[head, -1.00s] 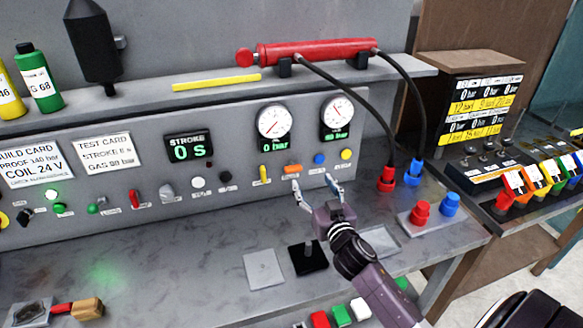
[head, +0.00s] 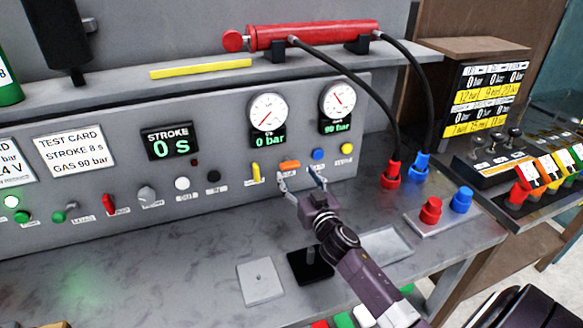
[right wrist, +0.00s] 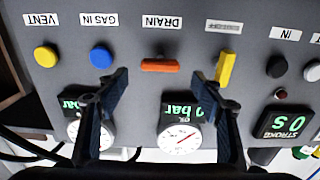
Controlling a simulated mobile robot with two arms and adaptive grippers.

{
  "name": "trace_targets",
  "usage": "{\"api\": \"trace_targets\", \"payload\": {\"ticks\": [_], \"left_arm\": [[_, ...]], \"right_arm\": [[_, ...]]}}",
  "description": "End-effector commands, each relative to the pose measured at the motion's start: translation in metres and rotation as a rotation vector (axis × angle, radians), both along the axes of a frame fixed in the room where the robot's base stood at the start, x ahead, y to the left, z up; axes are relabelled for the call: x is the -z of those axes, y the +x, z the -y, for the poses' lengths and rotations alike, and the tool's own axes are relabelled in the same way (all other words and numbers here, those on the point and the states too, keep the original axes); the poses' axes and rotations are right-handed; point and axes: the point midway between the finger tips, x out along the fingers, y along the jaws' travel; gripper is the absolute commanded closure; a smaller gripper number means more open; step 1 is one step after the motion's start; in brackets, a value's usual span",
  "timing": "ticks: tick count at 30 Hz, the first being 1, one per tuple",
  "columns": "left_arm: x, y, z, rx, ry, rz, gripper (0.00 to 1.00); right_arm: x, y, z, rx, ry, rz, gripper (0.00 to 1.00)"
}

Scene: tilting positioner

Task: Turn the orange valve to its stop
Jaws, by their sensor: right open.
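The orange valve (head: 290,165) is a small horizontal bar handle on the grey panel, below the dial reading 0 bar. In the right wrist view the orange valve (right wrist: 161,65) lies across the picture under the label DRAIN. My right gripper (head: 302,180) is open and empty, just in front of and slightly below the valve. In the right wrist view its two dark fingers (right wrist: 163,80) stand apart on either side of the valve's line, with a gap to the valve; I see no contact. My left gripper is not in view.
A yellow lever (head: 256,172) sits left of the valve; a blue knob (head: 318,154) and a yellow knob (head: 347,148) sit right. Two dials (head: 268,113) are above. Red and blue hose couplings (head: 391,175) stand right of my gripper.

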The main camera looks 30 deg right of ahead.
Motion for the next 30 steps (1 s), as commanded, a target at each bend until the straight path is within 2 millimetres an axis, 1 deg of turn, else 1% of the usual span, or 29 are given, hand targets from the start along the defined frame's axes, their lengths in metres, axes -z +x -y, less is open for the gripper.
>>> {"api": "trace_targets", "payload": {"ticks": [1, 3, 9, 14, 22, 30], "left_arm": [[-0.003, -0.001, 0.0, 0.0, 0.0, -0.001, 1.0], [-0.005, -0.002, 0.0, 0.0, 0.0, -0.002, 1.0], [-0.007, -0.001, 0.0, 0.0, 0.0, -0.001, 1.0], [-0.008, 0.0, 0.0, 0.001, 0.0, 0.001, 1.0], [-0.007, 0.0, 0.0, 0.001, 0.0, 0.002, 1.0], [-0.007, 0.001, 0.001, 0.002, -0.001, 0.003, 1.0]], "right_arm": [[-0.002, 0.008, 0.002, 0.001, -0.001, 0.0, 0.39], [-0.002, 0.018, 0.004, 0.001, -0.001, 0.0, 0.39], [0.0, 0.038, 0.009, 0.001, 0.0, -0.001, 0.39], [0.0, 0.045, 0.01, 0.0, 0.0, -0.001, 0.39], [0.0, 0.046, 0.01, 0.0, 0.0, -0.001, 0.39], [0.001, 0.045, 0.01, 0.0, 0.0, -0.001, 0.69]]}}
